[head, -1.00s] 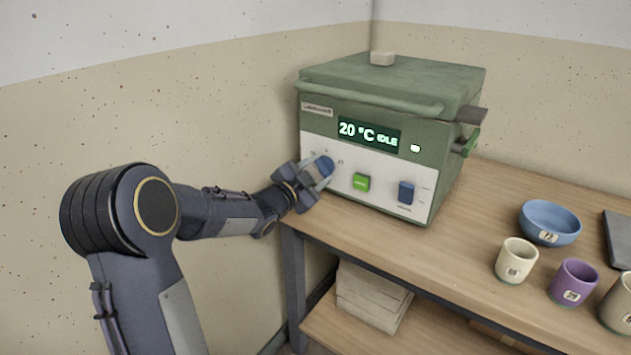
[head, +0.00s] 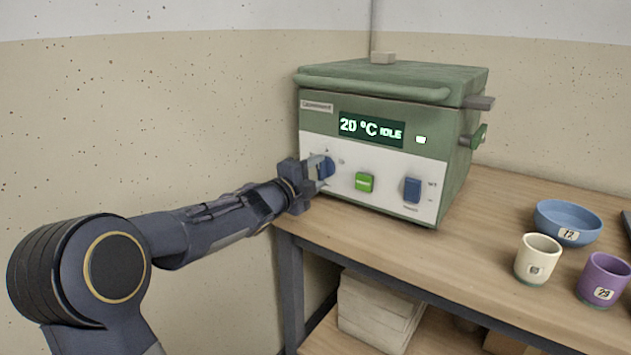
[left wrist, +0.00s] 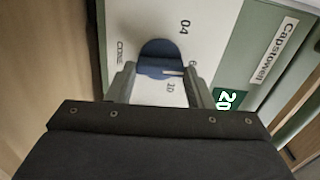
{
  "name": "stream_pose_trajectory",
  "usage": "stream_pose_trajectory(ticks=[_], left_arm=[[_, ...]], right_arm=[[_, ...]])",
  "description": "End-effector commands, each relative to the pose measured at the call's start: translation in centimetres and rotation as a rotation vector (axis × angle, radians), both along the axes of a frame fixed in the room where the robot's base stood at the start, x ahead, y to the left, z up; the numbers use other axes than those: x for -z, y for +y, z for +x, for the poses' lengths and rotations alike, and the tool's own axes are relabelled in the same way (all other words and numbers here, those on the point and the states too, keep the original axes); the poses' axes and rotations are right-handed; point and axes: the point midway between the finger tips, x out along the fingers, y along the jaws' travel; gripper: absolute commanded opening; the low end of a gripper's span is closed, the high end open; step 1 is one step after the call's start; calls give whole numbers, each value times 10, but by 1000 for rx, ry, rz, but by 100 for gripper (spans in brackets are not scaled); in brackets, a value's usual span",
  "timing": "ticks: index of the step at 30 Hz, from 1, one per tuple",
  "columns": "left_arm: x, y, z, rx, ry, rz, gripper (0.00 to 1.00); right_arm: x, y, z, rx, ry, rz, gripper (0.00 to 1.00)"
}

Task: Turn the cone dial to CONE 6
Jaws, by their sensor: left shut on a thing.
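The blue cone dial (head: 326,167) is at the left end of the kiln's white front panel. My left gripper (head: 318,168) reaches it from the left and is shut on it. In the left wrist view the dial (left wrist: 158,50) sits between the two fingers (left wrist: 160,80). The printed marks 04, 6 and 10 and the word CONE show around it. The dial's white line points right in that view, close to the 6, on its side toward the 10; its exact setting is hard to tell. My right gripper is not in view.
The green kiln (head: 400,83) shows 20 °C IDLE on its display (head: 371,129). A green button (head: 364,182) and a blue switch (head: 412,190) are right of the dial. A blue bowl (head: 568,221), a cream cup (head: 538,259) and a purple cup (head: 604,279) stand on the table's right side.

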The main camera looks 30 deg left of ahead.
Motion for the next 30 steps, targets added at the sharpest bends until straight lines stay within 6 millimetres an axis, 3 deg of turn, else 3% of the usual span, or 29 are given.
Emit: stream_pose_trajectory(ticks=[20, 21, 25, 30], left_arm=[[2, 0, 0, -1, -1, 60, 24], [2, 0, 0, -1, -1, 60, 51], [1, 0, 0, -1, -2, 60, 68], [1, 0, 0, 0, -3, 60, 69]], right_arm=[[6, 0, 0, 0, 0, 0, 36], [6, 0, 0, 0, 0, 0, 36], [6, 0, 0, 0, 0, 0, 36], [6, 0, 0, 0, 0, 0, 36]])
